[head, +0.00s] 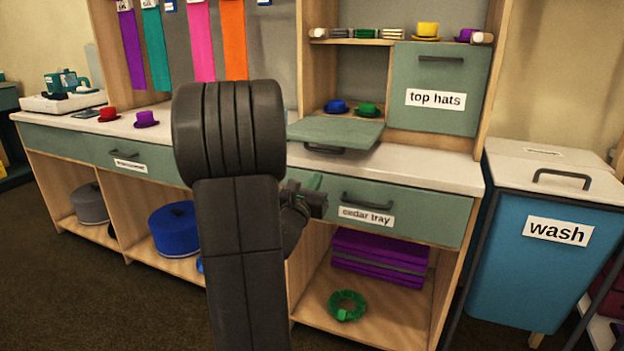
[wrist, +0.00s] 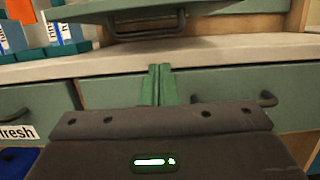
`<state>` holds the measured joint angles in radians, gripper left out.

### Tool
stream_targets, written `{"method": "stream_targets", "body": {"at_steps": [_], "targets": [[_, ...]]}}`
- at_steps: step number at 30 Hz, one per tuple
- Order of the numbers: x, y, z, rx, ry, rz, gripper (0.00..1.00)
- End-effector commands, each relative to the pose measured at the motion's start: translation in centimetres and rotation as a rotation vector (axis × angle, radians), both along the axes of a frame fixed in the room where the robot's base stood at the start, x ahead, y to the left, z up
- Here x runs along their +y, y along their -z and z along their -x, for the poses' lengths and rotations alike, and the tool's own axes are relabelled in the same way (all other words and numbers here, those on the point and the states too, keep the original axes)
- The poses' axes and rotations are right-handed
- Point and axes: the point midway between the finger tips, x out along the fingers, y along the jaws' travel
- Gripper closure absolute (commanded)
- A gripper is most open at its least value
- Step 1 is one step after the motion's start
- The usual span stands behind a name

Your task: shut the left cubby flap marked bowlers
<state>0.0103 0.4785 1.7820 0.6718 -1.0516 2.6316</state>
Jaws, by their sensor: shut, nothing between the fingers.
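The left cubby flap (head: 335,131) is green and hangs open, folded down nearly level above the counter, with a dark handle (head: 324,149) at its front edge. Its bowlers marking is not visible. In the wrist view the flap (wrist: 215,8) crosses the top, with its handle (wrist: 148,26) below it. My gripper (head: 314,183) has green fingers and is partly hidden by my arm in the head view. In the wrist view my gripper (wrist: 160,68) is shut and empty, below the flap and in front of the counter edge.
A blue hat (head: 338,106) and a green hat (head: 368,110) sit in the open cubby. The right flap marked top hats (head: 440,85) is shut. The cedar tray drawer (head: 420,212) is below the counter (head: 425,165). A blue wash bin (head: 545,255) stands at right.

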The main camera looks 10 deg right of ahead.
Motion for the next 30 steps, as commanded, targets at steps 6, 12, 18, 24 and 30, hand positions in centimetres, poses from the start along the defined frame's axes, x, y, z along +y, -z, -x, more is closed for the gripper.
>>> {"method": "stream_targets", "body": {"at_steps": [6, 12, 18, 24, 30], "targets": [[-2.8, -1.0, -3.9, -0.001, 0.003, 0.001, 1.00], [-3.9, -3.3, -5.6, -0.005, 0.000, 0.002, 1.00], [-3.8, -5.1, -5.7, -0.001, -0.002, 0.002, 1.00], [-3.8, -5.5, -5.7, 0.000, -0.002, 0.003, 1.00], [-3.8, -5.5, -5.7, 0.001, -0.003, 0.003, 1.00]]}}
